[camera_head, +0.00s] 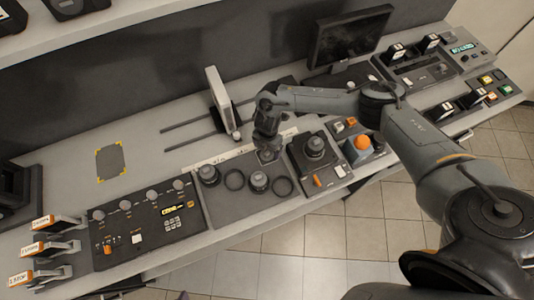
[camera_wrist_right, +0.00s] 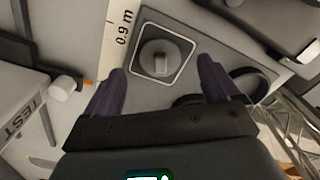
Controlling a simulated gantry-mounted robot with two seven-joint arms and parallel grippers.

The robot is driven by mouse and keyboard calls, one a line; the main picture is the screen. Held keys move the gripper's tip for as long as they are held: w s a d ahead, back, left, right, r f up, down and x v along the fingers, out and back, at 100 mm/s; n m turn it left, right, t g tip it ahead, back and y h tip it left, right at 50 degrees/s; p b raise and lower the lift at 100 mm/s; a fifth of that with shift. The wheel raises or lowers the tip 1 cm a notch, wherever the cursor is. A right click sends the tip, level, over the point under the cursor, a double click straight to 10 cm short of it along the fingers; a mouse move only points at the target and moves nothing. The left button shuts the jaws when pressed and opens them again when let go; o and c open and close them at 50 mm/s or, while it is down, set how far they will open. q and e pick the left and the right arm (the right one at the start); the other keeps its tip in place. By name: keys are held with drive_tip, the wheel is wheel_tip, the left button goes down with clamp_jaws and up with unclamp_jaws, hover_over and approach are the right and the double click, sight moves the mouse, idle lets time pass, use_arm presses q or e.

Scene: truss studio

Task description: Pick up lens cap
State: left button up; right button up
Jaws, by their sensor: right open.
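My right gripper (camera_head: 268,152) hangs over the grey panel in the middle of the desk. In the right wrist view my right gripper (camera_wrist_right: 161,70) is open, with its two purple fingers apart and nothing between them. A round dark disc with a raised grip tab, which looks like the lens cap (camera_wrist_right: 160,58), lies in a white-outlined square ahead of the fingertips. It appears centred between them and is not held. In the head view the gripper mostly hides this spot. My left gripper is not in view.
Two dark knob-like lenses (camera_head: 209,174) and a dark ring (camera_head: 283,186) sit on the grey panel. A joystick unit (camera_head: 315,148) stands close on the right. A white upright board (camera_head: 220,100) with rails is behind. A "0.9 m" ruler strip (camera_wrist_right: 122,30) runs beside the square.

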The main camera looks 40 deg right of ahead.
sight(267, 153)
drive_tip(key=shift+f, duration=1.5)
drive_tip(key=c, duration=1.1)
